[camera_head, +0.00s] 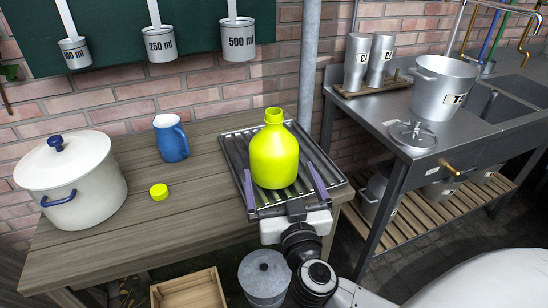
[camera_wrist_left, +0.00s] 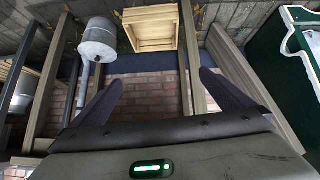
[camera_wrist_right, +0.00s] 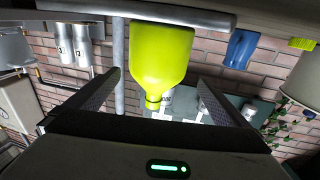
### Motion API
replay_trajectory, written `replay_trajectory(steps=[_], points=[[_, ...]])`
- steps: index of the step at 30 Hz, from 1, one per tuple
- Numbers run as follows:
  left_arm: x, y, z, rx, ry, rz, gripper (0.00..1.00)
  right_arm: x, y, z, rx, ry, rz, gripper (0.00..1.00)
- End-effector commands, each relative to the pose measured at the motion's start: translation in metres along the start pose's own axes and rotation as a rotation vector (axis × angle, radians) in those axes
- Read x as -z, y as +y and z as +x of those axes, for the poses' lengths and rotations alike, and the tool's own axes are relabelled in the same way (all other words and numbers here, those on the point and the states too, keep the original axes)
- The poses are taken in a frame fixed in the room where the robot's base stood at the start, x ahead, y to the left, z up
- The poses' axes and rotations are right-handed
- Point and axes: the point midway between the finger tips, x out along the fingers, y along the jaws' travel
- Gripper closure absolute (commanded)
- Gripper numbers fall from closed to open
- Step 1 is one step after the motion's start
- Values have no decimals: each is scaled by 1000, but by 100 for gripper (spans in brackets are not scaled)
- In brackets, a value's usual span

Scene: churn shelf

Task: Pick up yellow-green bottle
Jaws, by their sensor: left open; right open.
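The yellow-green bottle (camera_head: 274,158) stands upright and uncapped on a ribbed metal tray (camera_head: 233,150) on the wooden table. My right gripper (camera_head: 279,172) is open at the front of the tray, with one finger to each side of the bottle. In the right wrist view the bottle (camera_wrist_right: 160,55) appears upside down between the spread fingers (camera_wrist_right: 152,92), with a gap on both sides. Contact is not visible. My left gripper (camera_wrist_left: 165,88) is open and empty in the left wrist view. It is not seen in the head view.
A yellow-green cap (camera_head: 158,192), a blue jug (camera_head: 171,138) and a white lidded pot (camera_head: 75,180) stand left on the wooden table (camera_head: 120,235). A metal sink bench (camera_head: 400,140) is at right. A wooden crate (camera_head: 190,290) and a grey can (camera_head: 264,277) are below.

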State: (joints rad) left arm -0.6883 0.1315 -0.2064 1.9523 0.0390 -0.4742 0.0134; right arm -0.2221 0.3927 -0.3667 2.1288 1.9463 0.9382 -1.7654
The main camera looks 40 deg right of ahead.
Motion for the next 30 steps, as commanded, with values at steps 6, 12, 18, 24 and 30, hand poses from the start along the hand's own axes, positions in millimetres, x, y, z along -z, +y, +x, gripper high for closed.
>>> replay_trajectory(steps=[6,12,18,24,30], points=[[-2,0,2,0,1,1,0,-6,5,25,-23,-33,-19,0],[-2,0,4,0,3,1,0,-6,5,50,-21,-33,-18,0],[-2,-1,6,1,7,2,0,-4,5,68,-21,-32,-16,0],[-1,-1,8,0,13,4,0,-2,5,97,-20,-33,-17,0],[2,0,9,-1,18,5,0,-1,5,105,-19,-35,-17,0]])
